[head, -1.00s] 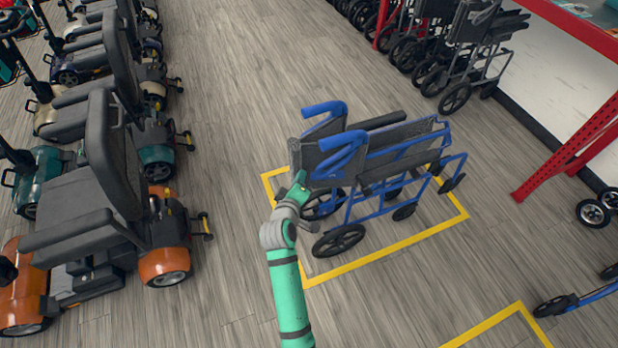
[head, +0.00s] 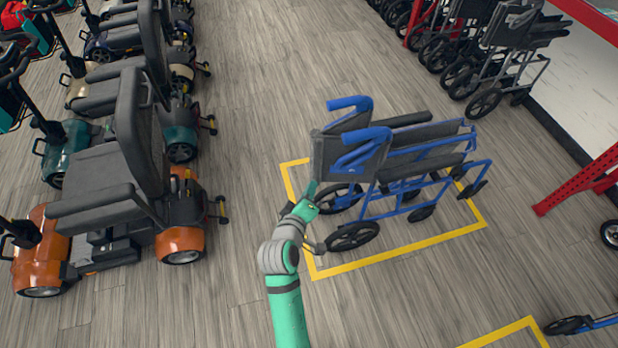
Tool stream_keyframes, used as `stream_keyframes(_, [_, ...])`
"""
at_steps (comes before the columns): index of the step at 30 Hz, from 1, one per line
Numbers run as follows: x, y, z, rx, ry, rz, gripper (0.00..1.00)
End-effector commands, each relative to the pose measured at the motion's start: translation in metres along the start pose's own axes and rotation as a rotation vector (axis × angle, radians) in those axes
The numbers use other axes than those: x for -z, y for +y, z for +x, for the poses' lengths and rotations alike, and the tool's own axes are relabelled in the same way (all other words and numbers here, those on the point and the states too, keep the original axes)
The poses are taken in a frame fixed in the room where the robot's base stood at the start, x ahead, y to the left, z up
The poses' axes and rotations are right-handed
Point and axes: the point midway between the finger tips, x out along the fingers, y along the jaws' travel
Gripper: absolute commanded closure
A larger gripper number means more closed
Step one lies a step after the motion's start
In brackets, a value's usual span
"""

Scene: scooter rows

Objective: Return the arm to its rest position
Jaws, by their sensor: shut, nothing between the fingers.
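My green and grey arm reaches up from the bottom of the head view. My gripper (head: 312,190) is at its far end, small in the picture and shut with nothing in it. It shows in front of the lower left part of a blue-framed wheelchair (head: 400,165), near its rear wheels. I cannot tell whether it touches the chair. The wheelchair stands upright inside a yellow floor outline (head: 400,251), with its blue push handles toward the left.
A row of mobility scooters (head: 120,190) stands on the left. Several dark wheelchairs (head: 490,60) stand at the upper right by a red rack (head: 580,182). Part of another blue frame (head: 595,320) shows at the lower right. The wooden aisle floor (head: 245,120) between the rows is clear.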

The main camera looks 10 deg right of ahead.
Motion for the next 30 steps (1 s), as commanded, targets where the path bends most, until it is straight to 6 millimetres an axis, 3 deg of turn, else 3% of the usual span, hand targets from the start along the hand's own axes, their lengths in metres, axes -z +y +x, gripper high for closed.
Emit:
stream_keyframes(8, [0.0, -0.002, -0.001, 0.004, 0.004, 0.001, 1.0])
stream_keyframes(14, [-0.011, -0.033, -0.023, 0.049, 0.054, 0.048, 1.0])
stream_keyframes(22, [-0.044, -0.086, -0.09, 0.148, 0.167, 0.213, 1.0])
stream_keyframes(30, [-0.076, -0.108, -0.167, 0.229, 0.247, 0.409, 1.0])
